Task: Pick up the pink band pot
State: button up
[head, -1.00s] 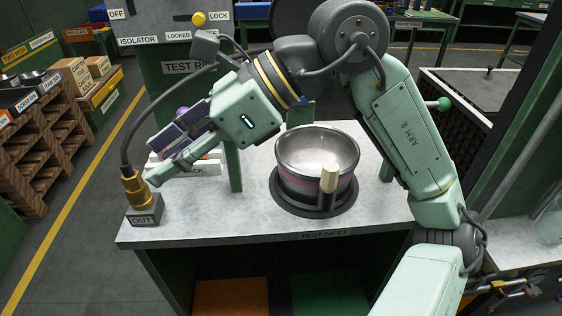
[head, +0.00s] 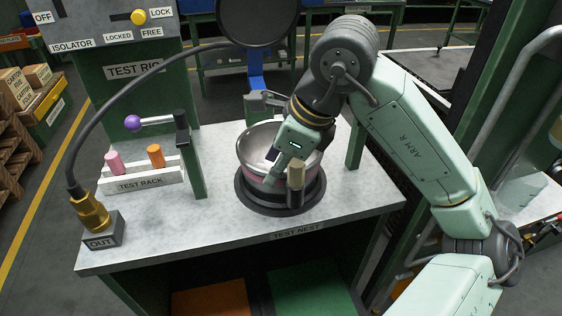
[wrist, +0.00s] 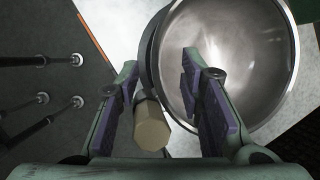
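The pink band pot (head: 243,157) sits upright in the round dark test nest (head: 247,196) on the grey bench. My gripper (head: 275,176) is over the pot's front rim, partly hiding the pot. In the wrist view, my gripper (wrist: 160,72) is open, with the cream handle (wrist: 152,125) between its fingers. The right finger overlaps the pot's bowl (wrist: 240,60); the left finger is outside it. I cannot tell whether either finger touches the pot.
The white test rack (head: 142,181), with a pink and an orange peg, stands left of the nest. A purple-knobbed lever (head: 133,123) and a green post stand near it. A hose runs to the OUT block (head: 102,240). Bare bench lies between OUT and the nest.

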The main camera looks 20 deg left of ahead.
aim_at(270, 192)
jog(key=shift+p+x, duration=0.4)
jog(key=shift+x, duration=1.5)
jog(key=shift+r, duration=0.1)
jog(key=shift+c, duration=0.5)
grip_shut()
